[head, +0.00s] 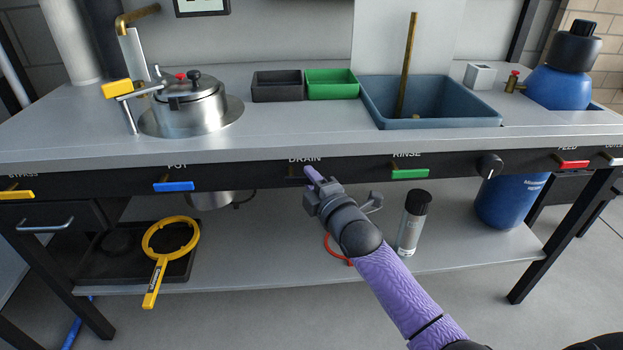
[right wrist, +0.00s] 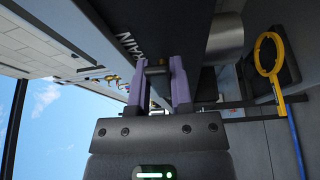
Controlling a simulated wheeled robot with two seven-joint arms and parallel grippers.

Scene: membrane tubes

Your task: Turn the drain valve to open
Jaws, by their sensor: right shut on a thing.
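The drain valve (right wrist: 155,70) sits on the dark front panel of the bench under the "DRAIN" label. In the head view its handle is mostly hidden by my right gripper (head: 313,177), and I cannot tell its angle. In the right wrist view the two purple fingers of my right gripper (right wrist: 158,90) stand on either side of the dark handle and are shut on it. The purple right arm reaches in from the lower right. My left gripper is in neither view.
Along the panel are a yellow handle (head: 16,194), a blue handle (head: 173,187), a green handle (head: 410,174) and a red handle (head: 573,164). A spray can (head: 412,225) and a yellow ring wrench (head: 158,263) are on the lower shelf (head: 250,278).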

